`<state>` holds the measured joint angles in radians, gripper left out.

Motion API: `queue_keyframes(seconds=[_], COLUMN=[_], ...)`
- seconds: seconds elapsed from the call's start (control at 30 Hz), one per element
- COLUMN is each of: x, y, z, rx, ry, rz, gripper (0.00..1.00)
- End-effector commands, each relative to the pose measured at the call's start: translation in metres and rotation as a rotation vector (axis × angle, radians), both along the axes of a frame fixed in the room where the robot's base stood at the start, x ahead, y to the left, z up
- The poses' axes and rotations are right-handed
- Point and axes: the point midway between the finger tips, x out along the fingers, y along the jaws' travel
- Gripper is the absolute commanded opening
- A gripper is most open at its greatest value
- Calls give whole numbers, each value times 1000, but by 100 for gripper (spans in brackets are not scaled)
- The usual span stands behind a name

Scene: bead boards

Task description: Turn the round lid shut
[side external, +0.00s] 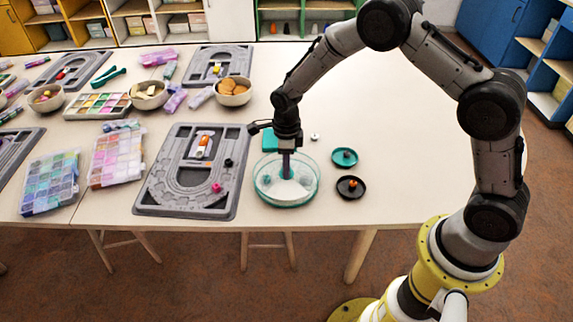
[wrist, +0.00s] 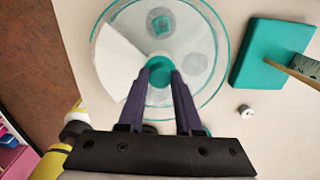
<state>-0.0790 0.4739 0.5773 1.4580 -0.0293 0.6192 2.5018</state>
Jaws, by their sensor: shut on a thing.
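A round, clear container with teal rims (side external: 258,192) stands near the table's front edge, right of the grey bead board. Its round see-through lid (wrist: 211,82) fills the upper middle of the wrist view, with a teal knob (wrist: 158,87) at its centre. A white wedge (wrist: 115,57) shows on the left of the circle. A teal-and-grey round piece (wrist: 160,20) and a paler shape (wrist: 196,62) show through or on the lid. My gripper (side external: 287,172) points down over the container, its two purple fingers shut on the knob. Whether the lid is seated cannot be told.
A teal block (wrist: 262,52) lies close beside the container. A small silver bead (side external: 315,136) is nearby. A teal dish (side external: 344,157) and a black dish (side external: 350,191) stand right. The grey bead board (side external: 165,193) lies left. The table's far right is clear.

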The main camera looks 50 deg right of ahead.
Motion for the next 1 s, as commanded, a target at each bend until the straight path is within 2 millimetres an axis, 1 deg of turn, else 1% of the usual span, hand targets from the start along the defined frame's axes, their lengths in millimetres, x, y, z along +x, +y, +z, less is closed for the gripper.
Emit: queue_keyframes(seconds=[0.3,0.5,0.7,1.0], x=[0,0,0,0], y=[0,0,0,0], z=[0,0,0,0], rx=[0,-1,-1,-1], ry=[-1,-1,0,0], rz=[-220,-331,-394,-416], gripper=[0,0,0,0])
